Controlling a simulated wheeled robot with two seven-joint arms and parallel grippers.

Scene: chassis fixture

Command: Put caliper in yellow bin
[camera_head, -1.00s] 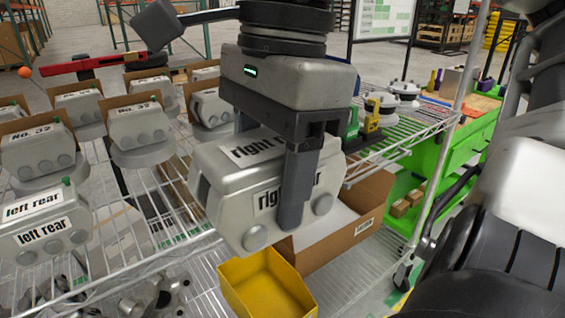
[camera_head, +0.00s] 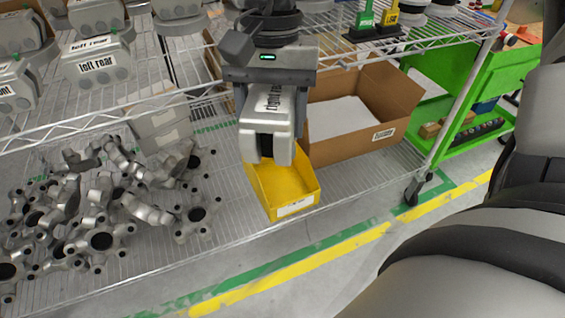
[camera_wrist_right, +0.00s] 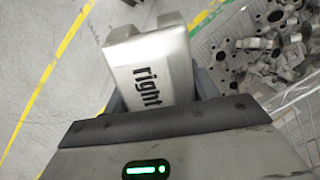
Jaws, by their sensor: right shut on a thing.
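The caliper (camera_head: 270,122) is a silver-grey block with "right rear" lettering. My right gripper (camera_head: 270,110) is shut on it, with one finger on each side. In the head view the caliper hangs above the back part of the yellow bin (camera_head: 285,190) and hides part of it. The bin stands on the lower wire shelf, and its visible inside looks empty. The right wrist view also shows the caliper (camera_wrist_right: 150,65) between the fingers, with the word "right" readable. My left gripper is not in view.
A cardboard box (camera_head: 362,115) stands right of the bin. Several grey metal parts (camera_head: 110,205) lie in a pile to its left. More calipers, some marked "left rear" (camera_head: 97,62), sit on the upper shelf. A wheeled green cart (camera_head: 470,95) stands at the right.

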